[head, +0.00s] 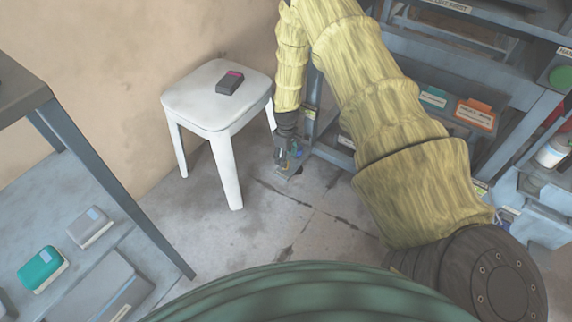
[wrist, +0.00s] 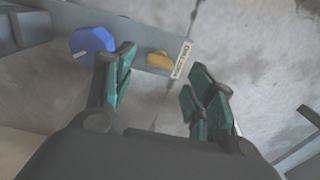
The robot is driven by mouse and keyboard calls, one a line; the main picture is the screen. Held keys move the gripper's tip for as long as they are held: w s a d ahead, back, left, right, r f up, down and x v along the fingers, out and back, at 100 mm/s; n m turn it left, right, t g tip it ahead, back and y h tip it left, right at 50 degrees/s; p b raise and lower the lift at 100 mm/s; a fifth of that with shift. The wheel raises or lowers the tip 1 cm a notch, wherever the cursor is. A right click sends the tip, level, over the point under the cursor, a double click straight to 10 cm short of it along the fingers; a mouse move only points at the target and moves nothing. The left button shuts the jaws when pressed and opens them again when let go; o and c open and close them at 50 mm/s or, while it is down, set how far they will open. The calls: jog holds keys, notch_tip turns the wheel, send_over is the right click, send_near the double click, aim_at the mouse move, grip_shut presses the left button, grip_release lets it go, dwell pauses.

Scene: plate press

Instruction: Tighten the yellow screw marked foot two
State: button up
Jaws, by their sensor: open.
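A yellow screw (wrist: 158,60) shows in the wrist view on a grey foot plate at the frame's base, beside a small white label (wrist: 181,60). The label's print is too blurred to read surely. My gripper (wrist: 163,82) is open and empty, its green-padded fingers spread, with the screw just beyond the gap and nearer the left finger. I see no contact. In the head view my gripper (head: 287,158) hangs low near the floor by the frame's leg. The yellow screw cannot be made out there.
A larger blue knob (wrist: 90,42) stands left of the yellow screw, close to my left finger. A white stool (head: 213,103) bearing a dark box (head: 230,83) stands left of my arm. The grey press frame (head: 333,155) rises at right. Floor (head: 290,215) in front is clear.

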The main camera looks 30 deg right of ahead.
jog(key=shift+f+b, duration=0.6)
jog(key=shift+f, duration=1.4)
jog(key=c, duration=1)
